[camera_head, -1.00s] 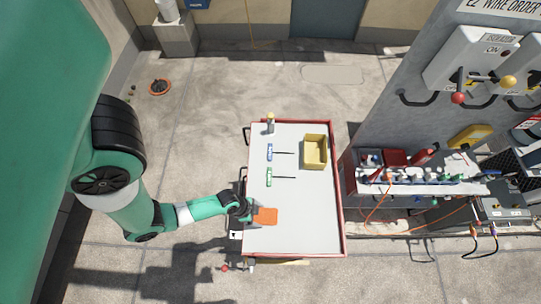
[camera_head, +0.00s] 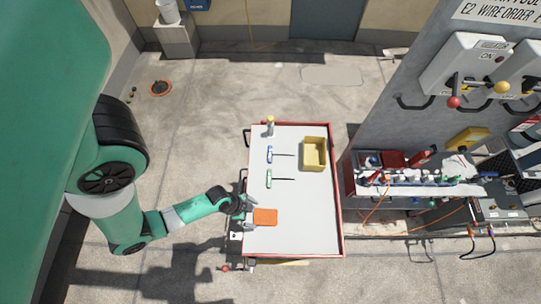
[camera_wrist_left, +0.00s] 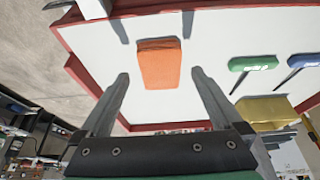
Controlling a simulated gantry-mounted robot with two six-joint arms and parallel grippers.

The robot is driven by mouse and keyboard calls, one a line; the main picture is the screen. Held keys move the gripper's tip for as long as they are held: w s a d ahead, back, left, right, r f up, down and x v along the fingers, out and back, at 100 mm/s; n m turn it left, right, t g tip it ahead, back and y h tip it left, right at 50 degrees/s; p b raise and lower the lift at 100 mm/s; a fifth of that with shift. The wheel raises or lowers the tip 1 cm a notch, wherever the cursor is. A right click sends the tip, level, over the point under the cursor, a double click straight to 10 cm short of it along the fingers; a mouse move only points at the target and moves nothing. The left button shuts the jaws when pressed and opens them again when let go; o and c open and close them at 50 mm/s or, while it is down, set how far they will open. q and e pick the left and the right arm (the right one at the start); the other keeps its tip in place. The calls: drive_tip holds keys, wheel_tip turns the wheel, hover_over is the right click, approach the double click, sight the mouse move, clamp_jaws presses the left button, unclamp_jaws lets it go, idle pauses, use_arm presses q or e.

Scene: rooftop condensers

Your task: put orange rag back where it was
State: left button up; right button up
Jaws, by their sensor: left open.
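The orange rag (camera_head: 265,216) lies flat, as a folded rectangle, on the white top of the cart (camera_head: 300,230) near its left edge. My left gripper (camera_head: 249,214) is just left of the rag, over the cart's left edge. In the left wrist view the rag (camera_wrist_left: 159,63) lies beyond the fingertips, between their lines, and the gripper (camera_wrist_left: 158,78) is open and empty. My right gripper is not in view.
A yellow bin (camera_head: 315,154) stands at the back right, and a small bottle (camera_head: 270,126) at the back left. The cart's front right is clear.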

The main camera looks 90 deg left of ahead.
use_arm(q)
drive_tip(key=p+v, duration=0.4)
drive_tip(key=v, duration=0.2)
drive_tip(key=shift+s+r, duration=0.2)
drive_tip(key=shift+r, duration=0.15)
